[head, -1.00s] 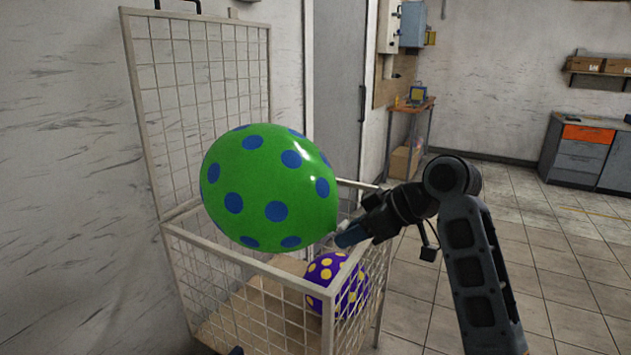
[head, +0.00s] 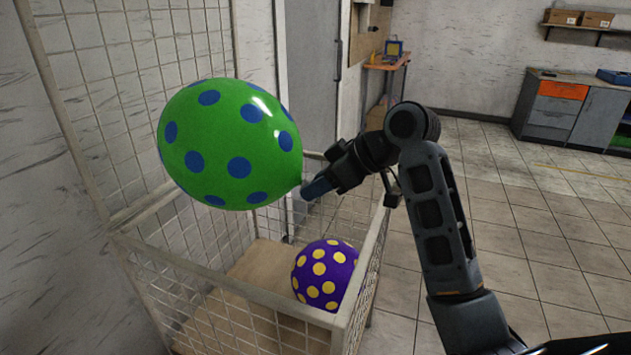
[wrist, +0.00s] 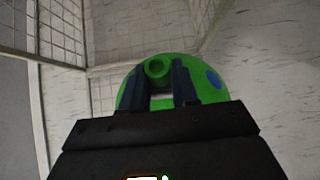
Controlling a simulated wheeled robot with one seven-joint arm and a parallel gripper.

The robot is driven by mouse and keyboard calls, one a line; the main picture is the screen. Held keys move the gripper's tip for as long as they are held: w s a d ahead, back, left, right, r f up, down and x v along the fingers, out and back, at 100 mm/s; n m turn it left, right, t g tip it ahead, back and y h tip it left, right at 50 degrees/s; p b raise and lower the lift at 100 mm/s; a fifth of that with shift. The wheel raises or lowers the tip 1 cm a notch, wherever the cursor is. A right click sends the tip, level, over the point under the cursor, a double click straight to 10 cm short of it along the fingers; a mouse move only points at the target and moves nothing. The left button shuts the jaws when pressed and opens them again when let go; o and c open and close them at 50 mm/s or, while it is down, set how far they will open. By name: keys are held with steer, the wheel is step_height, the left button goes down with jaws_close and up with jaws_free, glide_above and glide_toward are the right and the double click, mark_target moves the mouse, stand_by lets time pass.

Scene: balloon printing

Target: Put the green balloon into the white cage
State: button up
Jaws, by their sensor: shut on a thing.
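The green balloon (head: 232,145) with blue dots is held above the open white cage (head: 235,285) in the head view. My gripper (head: 308,188) is shut on the balloon's neck at its right end. In the wrist view my gripper's fingers (wrist: 160,88) stand on both sides of the green neck, with the balloon (wrist: 205,90) behind them. The cage is a wire mesh box with a wooden floor and a raised mesh lid (head: 130,75) at its back left.
A purple balloon (head: 325,275) with yellow dots lies inside the cage, on the right. A wall is close on the left. A grey door (head: 312,70) stands behind. The tiled floor (head: 520,240) on the right is mostly clear, with a cabinet (head: 565,108) at the back.

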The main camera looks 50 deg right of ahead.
step_height(320, 180, down, 12)
steer(key=b, duration=0.8)
steer(key=shift+b, duration=0.35)
steer(key=o, duration=0.9)
steer(key=shift+c, duration=0.2)
steer(key=shift+s+d+f+p+v, duration=0.1)
steer(key=shift+s+f+p+v, duration=0.2)
steer(key=shift+p+v, duration=1.25)
steer(key=shift+s+d+f+p+v, duration=0.2)
steer(key=shift+p+v, duration=0.55)
steer(key=shift+v, duration=1.5)
steer(key=shift+s+f+p+v, duration=0.2)
steer(key=shift+f+p+v, duration=0.15)
steer(key=shift+p+v, duration=1.2)
steer(key=shift+s+d+r+b, duration=0.1)
steer(key=shift+s+r+b, duration=0.2)
steer(key=shift+b, duration=0.15)
steer(key=shift+f, duration=0.1)
